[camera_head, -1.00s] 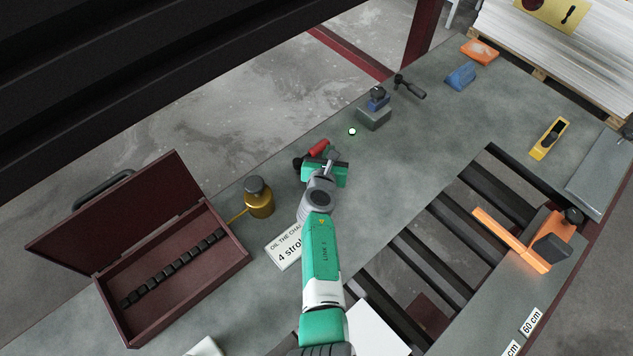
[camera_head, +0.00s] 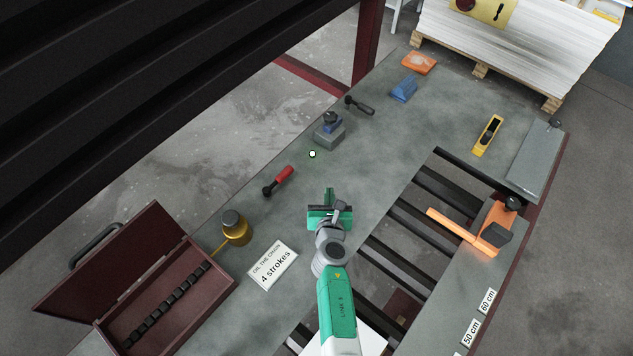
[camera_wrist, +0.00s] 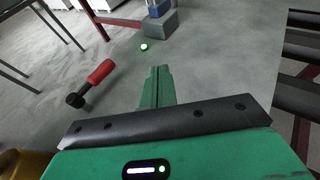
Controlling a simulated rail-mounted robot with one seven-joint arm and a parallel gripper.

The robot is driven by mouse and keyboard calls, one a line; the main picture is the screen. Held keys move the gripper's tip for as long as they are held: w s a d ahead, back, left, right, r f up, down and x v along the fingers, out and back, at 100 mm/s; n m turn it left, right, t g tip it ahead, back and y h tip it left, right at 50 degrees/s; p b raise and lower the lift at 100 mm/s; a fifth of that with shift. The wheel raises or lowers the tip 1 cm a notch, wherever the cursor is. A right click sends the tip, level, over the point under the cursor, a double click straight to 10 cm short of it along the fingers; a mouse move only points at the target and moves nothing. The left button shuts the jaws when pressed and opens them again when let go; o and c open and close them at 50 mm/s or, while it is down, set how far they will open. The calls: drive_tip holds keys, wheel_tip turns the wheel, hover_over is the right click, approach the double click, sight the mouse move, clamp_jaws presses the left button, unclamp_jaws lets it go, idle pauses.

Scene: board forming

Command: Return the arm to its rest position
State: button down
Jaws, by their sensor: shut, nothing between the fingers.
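My gripper (camera_head: 329,193) is green and hangs over the grey bench top, left of the dark slatted opening. Its fingers are together with nothing between them. In the wrist view the shut green fingers (camera_wrist: 157,86) point across bare bench. My arm reaches it from the bottom of the head view. A red-handled tool (camera_head: 279,180) with a dark end lies on the bench, up and left of my gripper and apart from it. It also shows in the wrist view (camera_wrist: 92,82).
A brass oil can (camera_head: 237,229), a "4 strokes" card (camera_head: 272,265) and an open dark red case (camera_head: 187,318) lie left. A grey block with a blue top (camera_head: 329,133) stands beyond. An orange clamp-like fixture (camera_head: 483,235) is right of the slats (camera_head: 420,213). Bench between is clear.

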drive_tip(key=shift+s+d, duration=0.1)
idle(0.3)
drive_tip(key=w+a+r+m+t+h, duration=0.15)
drive_tip(key=r+m, duration=0.35)
drive_tip(key=r, duration=0.6)
drive_tip(key=w+r+m+t, duration=0.25)
drive_tip(key=r+m, duration=0.35)
drive_tip(key=r, duration=0.6)
drive_tip(key=s+a+r+m+t+h, duration=0.1)
drive_tip(key=s+r+m, duration=0.2)
drive_tip(key=r+m, duration=0.55)
drive_tip(key=s+r+m+t, duration=0.1)
drive_tip(key=s+r+m, duration=0.15)
drive_tip(key=r, duration=1.05)
drive_tip(key=s+a+r+m+t+y, duration=0.1)
drive_tip(key=s+r+m+t, duration=0.1)
drive_tip(key=s+r+m, duration=0.65)
drive_tip(key=s+a+r+m+t+y, duration=0.2)
drive_tip(key=s+r+m, duration=0.2)
drive_tip(key=s+r, duration=0.85)
wheel_tip(320, 180, up, 21)
drive_tip(key=p, duration=2)
drive_tip(key=shift+s+r+m+t+y, duration=0.2)
drive_tip(key=shift+m+t+y, duration=0.15)
drive_tip(key=shift+m, duration=0.1)
